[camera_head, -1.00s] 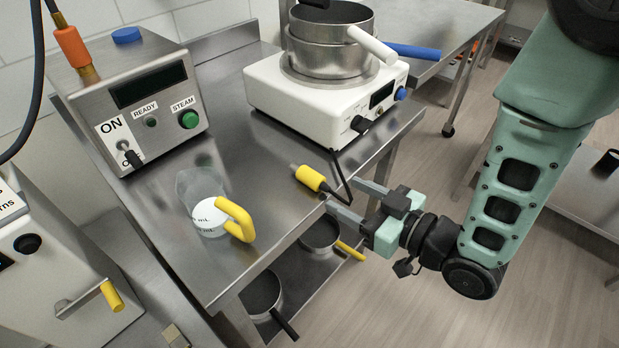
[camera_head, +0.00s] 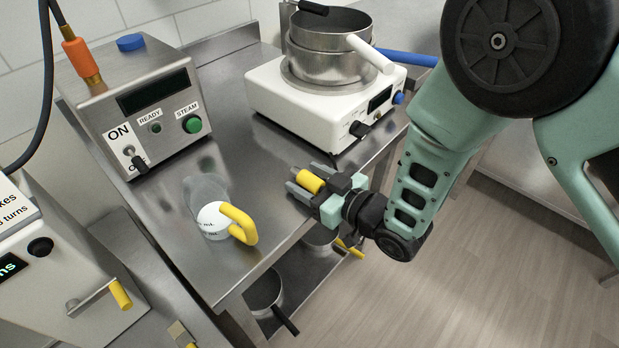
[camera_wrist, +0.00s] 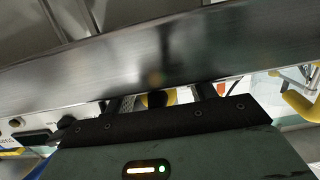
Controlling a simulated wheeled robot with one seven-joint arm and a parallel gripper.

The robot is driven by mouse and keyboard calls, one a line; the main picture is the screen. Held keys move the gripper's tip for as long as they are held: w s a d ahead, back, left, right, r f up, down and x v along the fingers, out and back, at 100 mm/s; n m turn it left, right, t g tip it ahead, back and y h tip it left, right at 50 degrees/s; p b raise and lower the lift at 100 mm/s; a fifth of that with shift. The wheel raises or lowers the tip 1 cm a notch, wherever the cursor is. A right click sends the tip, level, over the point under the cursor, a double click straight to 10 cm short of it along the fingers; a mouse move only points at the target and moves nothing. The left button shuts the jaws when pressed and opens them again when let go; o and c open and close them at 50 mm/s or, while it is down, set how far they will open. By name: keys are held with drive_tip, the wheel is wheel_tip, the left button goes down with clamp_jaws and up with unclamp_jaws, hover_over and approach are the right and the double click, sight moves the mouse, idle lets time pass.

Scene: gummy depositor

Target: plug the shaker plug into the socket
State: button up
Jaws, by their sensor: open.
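The yellow shaker plug (camera_head: 310,181) lies on the steel table near its right edge, in the head view. My gripper (camera_head: 301,177) is open, with one finger on each side of the plug's yellow body. I cannot tell whether either finger touches it. In the wrist view, a bit of the yellow plug (camera_wrist: 171,97) shows between the fingers, partly hidden behind a dark part. The white shaker (camera_head: 305,105) stands behind the gripper with metal pans on top. I cannot make out a socket for certain in either view.
A clear jug with a yellow handle (camera_head: 240,224) stands left of my gripper. A steel control box (camera_head: 140,108) with a switch and green button is at the back left. Pans sit on the shelf below. The table between jug and shaker is clear.

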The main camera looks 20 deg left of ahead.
sight(310, 176)
drive_tip(key=shift+c, duration=0.2)
drive_tip(key=c, duration=1)
wheel_tip(310, 176, up, 10)
drive_tip(key=shift+b, duration=0.6)
